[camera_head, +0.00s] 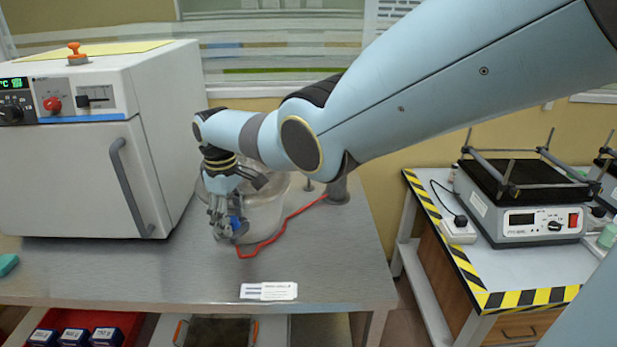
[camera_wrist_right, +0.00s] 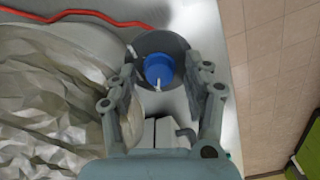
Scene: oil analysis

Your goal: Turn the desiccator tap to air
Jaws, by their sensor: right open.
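The desiccator (camera_head: 268,215) is a translucent round vessel on the grey metal bench, partly hidden behind my right gripper. Its crumpled-looking, clear surface fills the left of the right wrist view (camera_wrist_right: 50,90). The blue tap (camera_wrist_right: 158,68) has a small white pointer aimed toward the bottom of the wrist view and sits on a dark grey round part. In the head view a bit of the blue tap (camera_head: 238,224) shows at my fingers. My right gripper (camera_wrist_right: 163,78) is open, with its fingers on either side of the tap; contact is not clear. My left gripper is out of view.
A red hose (camera_head: 290,220) runs across the bench behind the tap. A white oven (camera_head: 75,170) stands at the left. A label (camera_head: 268,291) lies near the bench's front edge, with bare metal around it. A shaker (camera_head: 525,205) stands on a separate table.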

